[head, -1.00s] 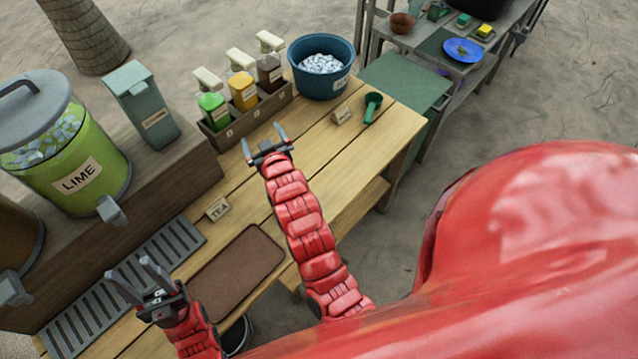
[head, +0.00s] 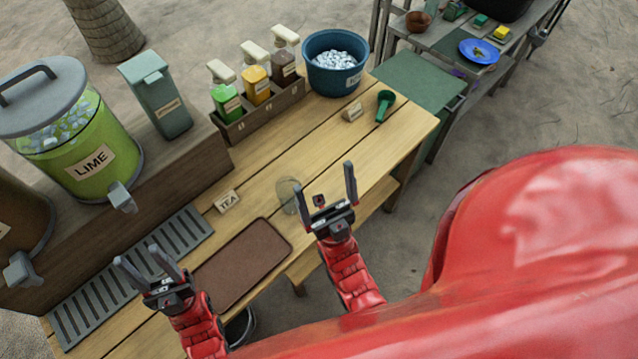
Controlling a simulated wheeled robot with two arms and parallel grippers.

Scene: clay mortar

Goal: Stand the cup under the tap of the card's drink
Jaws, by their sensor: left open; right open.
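A clear cup (head: 287,196) stands on the wooden table in the head view, its right edge close to or partly behind the left finger of my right gripper (head: 325,170). That gripper is open and nothing shows between its fingers. Whether it touches the cup I cannot tell. A small card (head: 228,201) reading TEA stands left of the cup. The green dispenser (head: 88,150) is labelled LIME and has a grey tap (head: 122,197). A brown dispenser (head: 18,220), cut off at the left edge, has another tap (head: 22,270); its label is unreadable. My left gripper (head: 136,254) is open and empty over the drip grate.
A slotted grey drip grate (head: 190,228) runs below the taps. A brown mat (head: 240,262) lies in front. Syrup bottles in a wooden box (head: 262,118), an ice tub (head: 335,75), a small sign (head: 352,113) and a green scoop (head: 384,104) stand farther back.

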